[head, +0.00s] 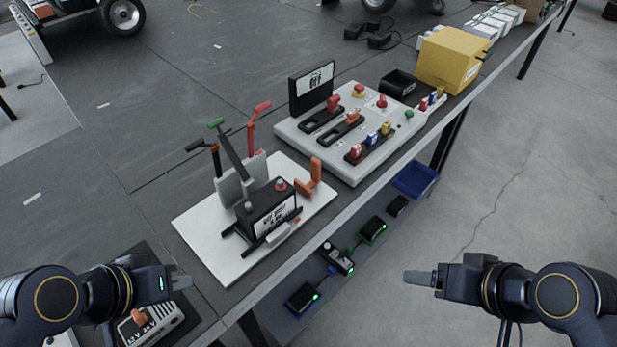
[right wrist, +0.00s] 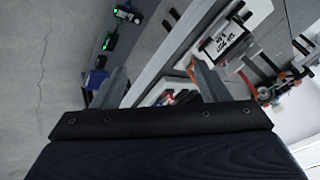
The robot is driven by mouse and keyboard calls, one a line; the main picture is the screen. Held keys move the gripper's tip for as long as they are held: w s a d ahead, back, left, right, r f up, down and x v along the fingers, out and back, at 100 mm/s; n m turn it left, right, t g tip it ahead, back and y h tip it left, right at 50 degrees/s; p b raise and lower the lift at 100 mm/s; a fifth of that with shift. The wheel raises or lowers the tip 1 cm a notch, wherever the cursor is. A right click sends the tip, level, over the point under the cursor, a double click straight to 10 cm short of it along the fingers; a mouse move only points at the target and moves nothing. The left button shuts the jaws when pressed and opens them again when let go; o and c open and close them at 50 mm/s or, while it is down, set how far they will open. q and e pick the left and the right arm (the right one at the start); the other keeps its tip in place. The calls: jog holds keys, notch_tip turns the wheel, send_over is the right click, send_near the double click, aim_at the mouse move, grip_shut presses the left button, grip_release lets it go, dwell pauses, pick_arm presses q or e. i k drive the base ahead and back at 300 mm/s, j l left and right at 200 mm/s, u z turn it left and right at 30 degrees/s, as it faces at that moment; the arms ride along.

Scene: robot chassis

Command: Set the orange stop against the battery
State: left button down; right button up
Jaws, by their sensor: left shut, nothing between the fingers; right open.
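The battery (head: 268,212), a black box with a white label and a red and a grey terminal on top, sits on a white board (head: 205,220). It also shows in the right wrist view (right wrist: 220,38). The orange stop (head: 313,175), an L-shaped piece with an upright part, stands on the board just right of the battery; a narrow gap seems to lie between them. My left gripper (head: 180,282) is shut and empty, left of and nearer than the board. My right gripper (head: 418,277) is open and empty over the floor, beyond the table edge, away from both.
Levers with green, red and black handles (head: 228,145) rise behind the battery. A grey switch panel (head: 350,135), a black tray (head: 398,84) and a yellow box (head: 450,58) stand further along the table. A charger box (head: 150,325) lies near my left gripper. A lower shelf (head: 340,262) holds small black devices.

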aim_at(315, 165)
jog(key=i+l+u, duration=0.15)
jog(key=u, duration=0.25)
jog(key=l+u, duration=0.45)
jog(key=i+l+u, duration=0.1)
jog(key=u, duration=0.3)
jog(key=l, duration=0.1)
